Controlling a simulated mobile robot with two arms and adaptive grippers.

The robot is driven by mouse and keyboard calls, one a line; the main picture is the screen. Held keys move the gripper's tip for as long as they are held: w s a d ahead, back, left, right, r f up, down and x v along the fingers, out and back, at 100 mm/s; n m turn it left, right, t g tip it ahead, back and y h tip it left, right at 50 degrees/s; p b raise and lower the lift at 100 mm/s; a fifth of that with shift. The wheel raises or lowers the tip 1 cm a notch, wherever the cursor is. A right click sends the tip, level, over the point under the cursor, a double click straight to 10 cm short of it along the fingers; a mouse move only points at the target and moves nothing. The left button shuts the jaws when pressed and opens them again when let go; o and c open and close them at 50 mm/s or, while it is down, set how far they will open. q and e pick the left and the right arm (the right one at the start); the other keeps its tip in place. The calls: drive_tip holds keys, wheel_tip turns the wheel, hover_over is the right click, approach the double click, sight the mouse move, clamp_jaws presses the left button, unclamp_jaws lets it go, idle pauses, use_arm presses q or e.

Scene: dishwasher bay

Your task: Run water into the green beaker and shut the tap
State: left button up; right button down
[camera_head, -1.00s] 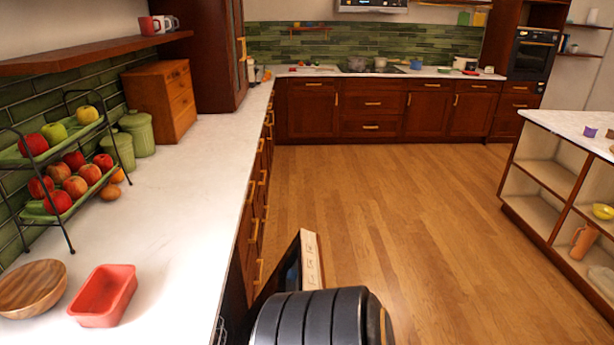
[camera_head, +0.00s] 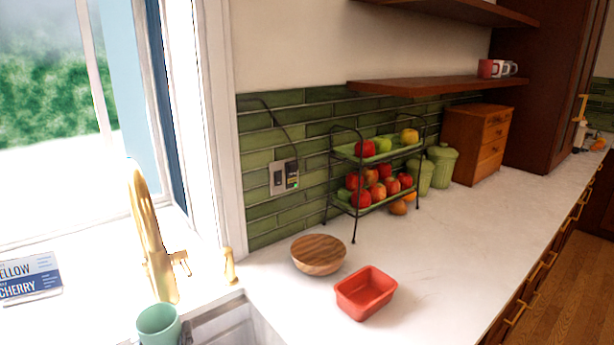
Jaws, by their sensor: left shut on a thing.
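The green beaker (camera_head: 158,326) is at the lower left, upright, cut off by the bottom edge, with its open rim showing. The gold tap (camera_head: 150,235) rises behind it; its small side lever (camera_head: 182,263) points right. I see no water running, and the beaker's inside is too small to read. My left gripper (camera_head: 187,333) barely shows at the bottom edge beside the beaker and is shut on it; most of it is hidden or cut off. My right gripper is out of view.
The sink (camera_head: 235,318) opens right of the beaker. A short gold fitting (camera_head: 229,267) stands at its back edge. A wooden bowl (camera_head: 318,256), a red dish (camera_head: 365,293) and a fruit rack (camera_head: 354,208) stand on the counter to the right. A sign (camera_head: 30,279) stands at left.

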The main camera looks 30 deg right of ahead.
use_arm(q)
drive_tip(key=shift+s+a+f, duration=0.25)
drive_tip(key=s+a+f+n+y, duration=0.1)
drive_tip(key=s+a+y, duration=0.1)
drive_tip(key=s+a, duration=0.6)
drive_tip(key=s+a+f+n+y, duration=0.2)
drive_tip(key=s+a+y, duration=0.1)
drive_tip(key=s+a, duration=0.5)
drive_tip(key=shift+s+a+f+n+t+y, duration=0.15)
drive_tip(key=shift+s+f+n+t+y, duration=0.2)
drive_tip(key=shift+s, duration=0.85)
